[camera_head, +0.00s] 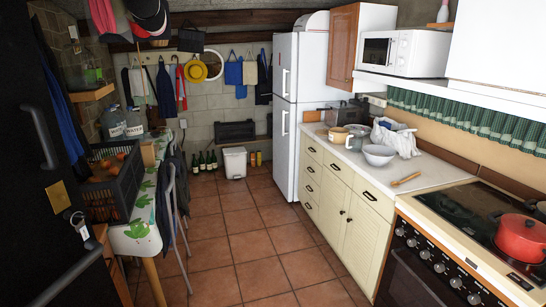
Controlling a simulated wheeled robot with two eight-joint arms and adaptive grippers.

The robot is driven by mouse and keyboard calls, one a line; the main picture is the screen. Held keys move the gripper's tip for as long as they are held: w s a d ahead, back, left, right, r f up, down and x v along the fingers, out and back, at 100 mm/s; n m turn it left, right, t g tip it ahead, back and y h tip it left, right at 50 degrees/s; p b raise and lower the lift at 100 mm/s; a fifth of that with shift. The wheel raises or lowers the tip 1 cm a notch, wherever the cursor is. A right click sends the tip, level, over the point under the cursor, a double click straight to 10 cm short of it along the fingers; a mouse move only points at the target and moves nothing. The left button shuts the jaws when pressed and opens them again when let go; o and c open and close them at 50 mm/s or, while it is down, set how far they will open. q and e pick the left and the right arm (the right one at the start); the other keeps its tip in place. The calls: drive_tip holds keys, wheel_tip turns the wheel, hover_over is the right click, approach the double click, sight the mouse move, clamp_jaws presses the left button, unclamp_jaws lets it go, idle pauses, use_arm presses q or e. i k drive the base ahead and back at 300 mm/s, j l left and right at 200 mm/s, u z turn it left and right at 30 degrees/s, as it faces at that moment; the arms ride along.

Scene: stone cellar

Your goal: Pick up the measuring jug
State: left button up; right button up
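No clearly recognisable measuring jug shows in the head view. On the right-hand worktop (435,172), toward its far end, a small tan round vessel (338,136) stands beside other kitchenware. A pale vessel (354,142) is close to its right. They are too small to tell whether either is the jug. Neither of my grippers is in view.
A white bowl (380,155), a plastic bag (397,138) and a wooden utensil (406,179) lie on the worktop. A red pot (521,238) sits on the hob. A dark crate (105,198) stands on the left table. The tiled floor (225,235) between is clear.

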sight(357, 136)
drive_tip(key=i+z, duration=0.2)
drive_tip(key=i, duration=1.05)
drive_tip(key=i+j+z, duration=0.2)
drive_tip(key=i, duration=1.05)
drive_tip(key=i+z, duration=0.15)
drive_tip(key=i, duration=0.55)
drive_tip(key=i+j+z, duration=0.15)
drive_tip(key=i, duration=0.5)
